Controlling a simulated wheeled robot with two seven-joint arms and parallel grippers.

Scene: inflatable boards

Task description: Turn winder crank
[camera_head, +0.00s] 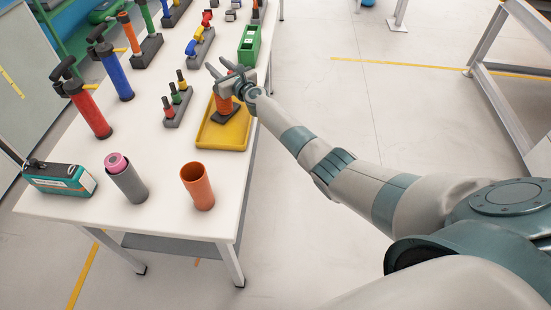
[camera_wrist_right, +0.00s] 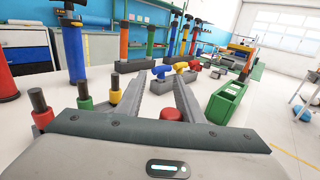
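The winder seems to be the orange-red body (camera_head: 226,103) on a dark base in the yellow tray (camera_head: 208,137). My right gripper (camera_head: 222,66) is above it and covers its upper part, so the crank is not clear in the head view. In the right wrist view the two fingers (camera_wrist_right: 160,74) are apart with nothing clamped between the tips. A round red knob (camera_wrist_right: 172,114) shows low between the fingers, nearer the right finger; it may be the crank's knob. Whether the gripper touches it cannot be told. My left gripper is not in view.
A green bin (camera_head: 249,45) and a rack of small colored handles (camera_head: 177,105) stand near the tray. Red (camera_head: 90,110) and blue (camera_head: 115,75) pumps stand at the left. An orange cup (camera_head: 197,187) and grey cylinder (camera_head: 127,183) stand at the front.

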